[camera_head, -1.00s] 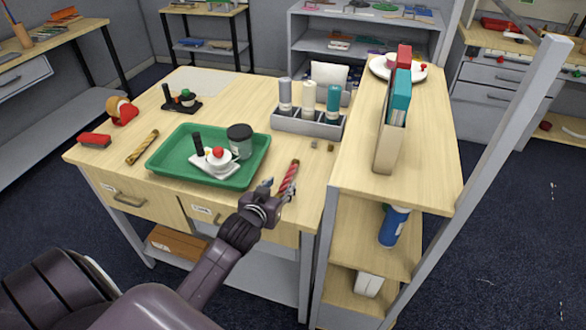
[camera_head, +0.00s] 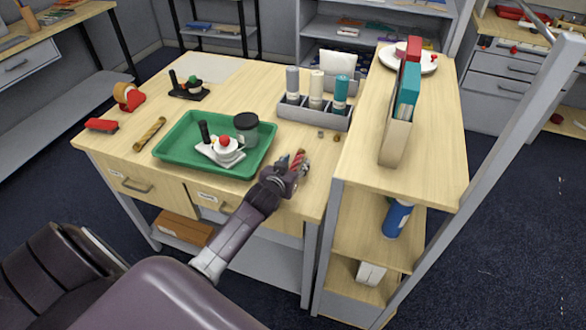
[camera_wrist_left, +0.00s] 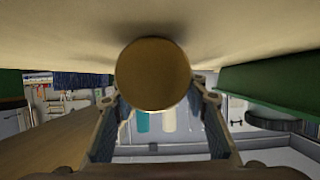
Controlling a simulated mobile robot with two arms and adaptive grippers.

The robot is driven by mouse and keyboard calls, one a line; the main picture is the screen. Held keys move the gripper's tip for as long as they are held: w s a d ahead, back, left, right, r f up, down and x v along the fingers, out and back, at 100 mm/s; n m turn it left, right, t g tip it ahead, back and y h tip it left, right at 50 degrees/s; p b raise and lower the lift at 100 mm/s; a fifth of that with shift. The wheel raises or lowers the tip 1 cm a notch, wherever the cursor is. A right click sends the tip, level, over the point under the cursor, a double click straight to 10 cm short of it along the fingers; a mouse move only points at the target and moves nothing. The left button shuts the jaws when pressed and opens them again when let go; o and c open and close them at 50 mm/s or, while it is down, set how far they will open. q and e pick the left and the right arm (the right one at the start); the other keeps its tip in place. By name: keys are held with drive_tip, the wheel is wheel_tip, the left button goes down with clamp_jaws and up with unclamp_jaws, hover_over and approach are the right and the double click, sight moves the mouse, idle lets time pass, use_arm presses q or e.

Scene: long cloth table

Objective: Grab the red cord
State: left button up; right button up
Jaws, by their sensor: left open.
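The red cord (camera_head: 299,158) is a short red-striped roll lying near the front edge of the wooden table, right of the green tray. My left gripper (camera_head: 291,167) is at its near end, and the fingers hide part of it in the head view. In the left wrist view the round tan end of a roll (camera_wrist_left: 153,74), which appears to be the cord's, faces the camera between the two spread fingers. The left gripper (camera_wrist_left: 158,125) is open, with gaps visible beside the roll. My right gripper is not in view.
The green tray (camera_head: 170,153) with a jar (camera_head: 246,128) and a small white dish is close on the left. A gold roll (camera_head: 150,134) lies further left. A grey bottle rack (camera_head: 312,116) stands behind. A raised wooden shelf (camera_head: 425,165) rises on the right.

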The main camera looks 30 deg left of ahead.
use_arm(q)
clamp_jaws()
idle(0.3)
drive_tip(key=shift+r, duration=0.15)
